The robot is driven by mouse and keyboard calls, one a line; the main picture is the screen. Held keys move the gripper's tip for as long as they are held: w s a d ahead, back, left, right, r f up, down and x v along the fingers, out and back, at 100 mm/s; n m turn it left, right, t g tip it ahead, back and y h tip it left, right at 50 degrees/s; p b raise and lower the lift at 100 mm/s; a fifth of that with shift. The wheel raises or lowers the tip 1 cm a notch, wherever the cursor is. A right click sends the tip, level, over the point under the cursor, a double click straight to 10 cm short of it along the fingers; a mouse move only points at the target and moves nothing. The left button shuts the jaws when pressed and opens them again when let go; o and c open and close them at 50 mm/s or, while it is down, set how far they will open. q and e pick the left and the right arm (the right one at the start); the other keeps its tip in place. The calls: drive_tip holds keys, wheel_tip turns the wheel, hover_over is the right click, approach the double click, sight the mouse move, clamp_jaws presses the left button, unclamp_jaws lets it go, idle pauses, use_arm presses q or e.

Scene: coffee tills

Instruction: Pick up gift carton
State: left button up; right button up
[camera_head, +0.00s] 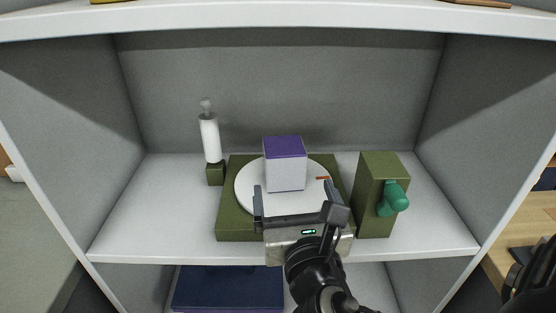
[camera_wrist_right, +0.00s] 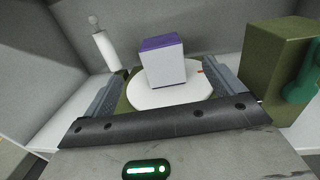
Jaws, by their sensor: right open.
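The gift carton (camera_head: 285,168) is a white box with a purple top. It stands upright on a round white plate (camera_head: 247,196), which lies on a flat olive-green base on the shelf. My right gripper (camera_head: 291,192) is open in front of the carton. In the right wrist view the carton (camera_wrist_right: 163,64) appears between the two fingers (camera_wrist_right: 162,88), beyond their tips or near them; I see no contact. A small orange mark shows on the plate, right of the carton. My left gripper is not clearly visible.
A white cylinder on an olive block (camera_head: 210,140) stands left of the plate. An olive box (camera_head: 372,205) with a green knob (camera_head: 396,197) stands close on the right. Shelf side walls, back wall and an upper shelf (camera_head: 280,18) enclose the space. A dark blue box (camera_head: 230,288) lies below.

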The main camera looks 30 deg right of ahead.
sight(284, 145)
drive_tip(key=x, duration=0.1)
drive_tip(key=b+x, duration=0.2)
drive_tip(key=shift+w+d+f, duration=0.2)
drive_tip(key=shift+f, duration=0.1)
drive_tip(key=x, duration=0.2)
drive_tip(key=p+x, duration=0.1)
drive_tip(key=x, duration=0.1)
drive_tip(key=shift+w+r, duration=0.1)
drive_tip(key=shift+r, duration=0.2)
drive_tip(key=shift+w+d, duration=0.25)
drive_tip(key=shift+w, duration=0.25)
drive_tip(key=x, duration=0.5)
drive_tip(key=shift+f, duration=0.1)
use_arm(q)
drive_tip(key=shift+s+d+f, duration=0.15)
drive_tip(key=shift+s+d, duration=0.05)
drive_tip(key=shift+s, duration=0.05)
use_arm(e)
drive_tip(key=c, duration=1.3)
drive_tip(key=shift+o, duration=0.2)
